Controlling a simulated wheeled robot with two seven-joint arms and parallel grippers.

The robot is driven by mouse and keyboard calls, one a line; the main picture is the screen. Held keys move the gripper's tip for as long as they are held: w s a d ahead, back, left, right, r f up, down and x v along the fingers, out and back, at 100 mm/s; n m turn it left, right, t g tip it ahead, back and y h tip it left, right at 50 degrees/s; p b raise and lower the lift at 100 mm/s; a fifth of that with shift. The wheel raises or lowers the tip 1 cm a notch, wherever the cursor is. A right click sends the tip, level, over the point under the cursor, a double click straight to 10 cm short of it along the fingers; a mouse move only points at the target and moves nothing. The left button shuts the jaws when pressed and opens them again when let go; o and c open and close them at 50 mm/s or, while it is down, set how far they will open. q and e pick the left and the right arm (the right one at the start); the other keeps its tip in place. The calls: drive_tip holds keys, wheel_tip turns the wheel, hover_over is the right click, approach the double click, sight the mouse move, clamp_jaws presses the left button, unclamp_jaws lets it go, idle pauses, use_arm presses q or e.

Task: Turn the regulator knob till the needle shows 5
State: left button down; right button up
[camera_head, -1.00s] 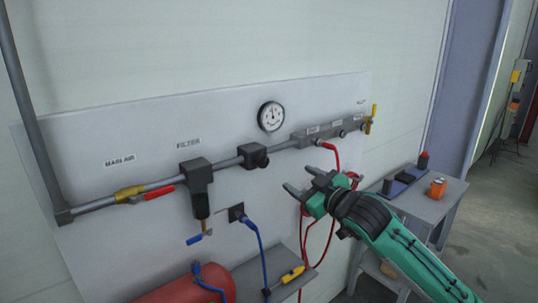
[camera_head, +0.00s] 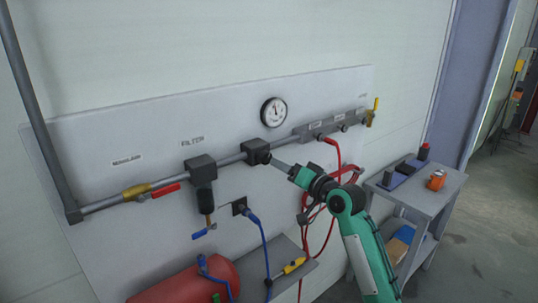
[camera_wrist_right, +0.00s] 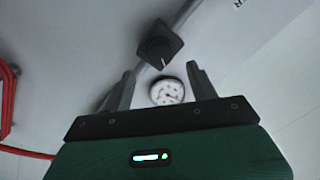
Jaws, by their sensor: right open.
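The regulator (camera_head: 255,151) is a dark block on the grey pipe, with a round black knob (camera_head: 262,155) facing out. In the right wrist view the knob (camera_wrist_right: 158,52) lies just beyond the fingertips, with a pale mark on it. The round white gauge (camera_head: 274,112) is above the pipe; its needle is too small to read for sure. It also shows in the right wrist view (camera_wrist_right: 167,91), between the fingers. My right gripper (camera_head: 276,162) points at the knob from the right; in the wrist view its fingers (camera_wrist_right: 160,75) are open and empty, apart from the knob. My left gripper is not in view.
The filter (camera_head: 202,170) and a red-handled valve (camera_head: 155,192) sit left on the pipe. A manifold (camera_head: 330,127) with a red hose is to the right. A blue hose (camera_head: 258,235) hangs below. A side table (camera_head: 418,199) holds an orange can (camera_head: 436,180).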

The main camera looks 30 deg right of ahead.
sight(268, 159)
drive_tip(key=w, duration=0.2)
drive_tip(key=w+p, duration=0.1)
drive_tip(key=w, duration=0.1)
drive_tip(key=w+p, duration=0.1)
drive_tip(key=w, duration=0.1)
drive_tip(key=shift+a+r, duration=0.1)
drive_tip(key=shift+a, duration=0.3)
drive_tip(key=shift+w, duration=0.55)
drive_tip(key=c, duration=1)
drive_tip(key=shift+m+p, duration=0.5)
drive_tip(key=o, duration=1)
